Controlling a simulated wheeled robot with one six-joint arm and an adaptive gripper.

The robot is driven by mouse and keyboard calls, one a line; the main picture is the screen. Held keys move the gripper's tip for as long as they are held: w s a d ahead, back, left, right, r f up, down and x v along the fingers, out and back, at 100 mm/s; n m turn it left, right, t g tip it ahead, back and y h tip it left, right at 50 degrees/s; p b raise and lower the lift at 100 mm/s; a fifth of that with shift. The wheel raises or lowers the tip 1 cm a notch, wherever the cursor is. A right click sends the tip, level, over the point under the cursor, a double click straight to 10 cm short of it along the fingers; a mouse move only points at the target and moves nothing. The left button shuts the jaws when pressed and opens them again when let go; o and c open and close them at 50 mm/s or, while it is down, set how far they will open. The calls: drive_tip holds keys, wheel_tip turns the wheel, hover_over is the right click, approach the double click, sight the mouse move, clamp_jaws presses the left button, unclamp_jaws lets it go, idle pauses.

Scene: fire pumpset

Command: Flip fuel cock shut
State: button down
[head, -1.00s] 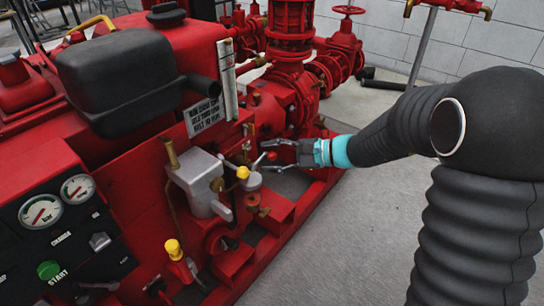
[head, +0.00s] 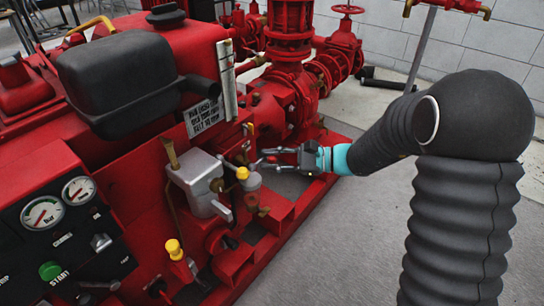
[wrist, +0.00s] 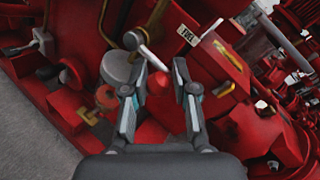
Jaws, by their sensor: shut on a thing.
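The fuel cock shows in the wrist view as a small brass body (wrist: 132,40) with a silver lever (wrist: 150,57). The lever runs toward a red grip (wrist: 158,83) between my fingers. A small white FUEL label (wrist: 188,35) is to its right. My gripper (wrist: 161,70) is shut on the red grip, one finger on each side. In the head view my gripper (head: 268,158) reaches in from the right at the engine's side. The cock is small there and partly hidden by the fingers.
A grey housing with a lever (head: 197,180) and a yellow-capped part (head: 242,173) stand close left of my gripper. Red pump pipework (head: 290,80) rises behind. Open concrete floor (head: 320,245) is at the right.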

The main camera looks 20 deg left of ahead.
drive_tip(key=shift+s+f, duration=0.1)
drive_tip(key=shift+f, duration=0.05)
drive_tip(key=c, duration=0.9)
unclamp_jaws()
drive_tip(key=shift+c, duration=0.2)
drive_tip(key=shift+d, duration=0.3)
drive_tip(key=w+d+r, duration=0.1)
drive_tip(key=d+r, duration=0.1)
drive_tip(key=d, duration=0.9)
